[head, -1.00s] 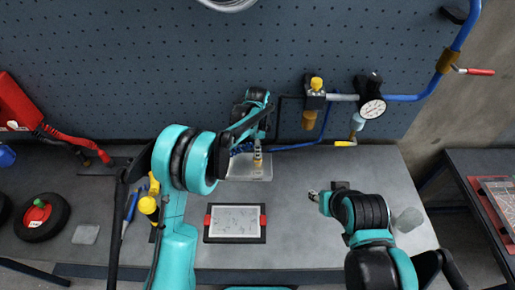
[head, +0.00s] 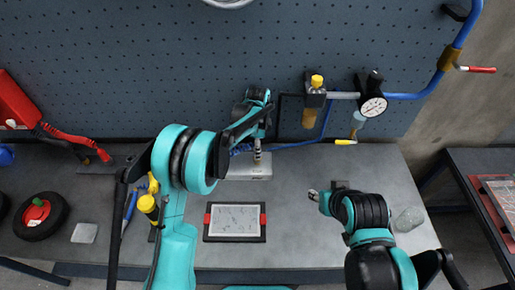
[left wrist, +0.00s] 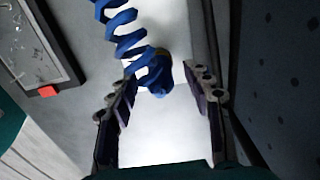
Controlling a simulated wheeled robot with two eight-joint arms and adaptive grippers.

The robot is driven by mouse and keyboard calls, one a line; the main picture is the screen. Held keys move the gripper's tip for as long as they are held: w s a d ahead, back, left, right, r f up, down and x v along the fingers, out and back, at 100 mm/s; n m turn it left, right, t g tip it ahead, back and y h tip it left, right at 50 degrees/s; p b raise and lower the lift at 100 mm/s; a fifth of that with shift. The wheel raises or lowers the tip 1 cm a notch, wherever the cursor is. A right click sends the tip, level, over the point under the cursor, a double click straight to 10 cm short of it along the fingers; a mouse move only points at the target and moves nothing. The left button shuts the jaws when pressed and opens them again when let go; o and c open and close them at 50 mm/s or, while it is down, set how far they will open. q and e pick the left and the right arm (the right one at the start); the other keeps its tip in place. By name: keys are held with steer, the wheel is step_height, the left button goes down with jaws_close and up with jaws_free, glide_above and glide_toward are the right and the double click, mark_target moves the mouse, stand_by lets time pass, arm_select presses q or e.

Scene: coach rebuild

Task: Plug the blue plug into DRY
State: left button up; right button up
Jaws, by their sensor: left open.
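The blue plug (left wrist: 160,80) is at the end of a coiled blue hose (left wrist: 124,30) in the left wrist view. It lies over a pale plate, beyond and between the fingertips of my left gripper (left wrist: 162,82). The jaws are open, and no grip on the plug shows. In the head view my left gripper (head: 258,155) points down at the pale plate (head: 250,172) at the back of the bench, where it largely hides the plug. My right gripper (head: 314,195) is over the bench to the right, its jaws too small to read. No DRY label is readable.
A regulator with a yellow knob (head: 316,82) and a gauge (head: 373,106) are on the pegboard, with blue pipe to the right. A framed panel (head: 235,237) lies at the bench front. A clear cup (head: 409,219) stands right; a wheel (head: 41,215) lies left.

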arm_select(q)
step_height(320, 180, up, 12)
stand_by(0.4)
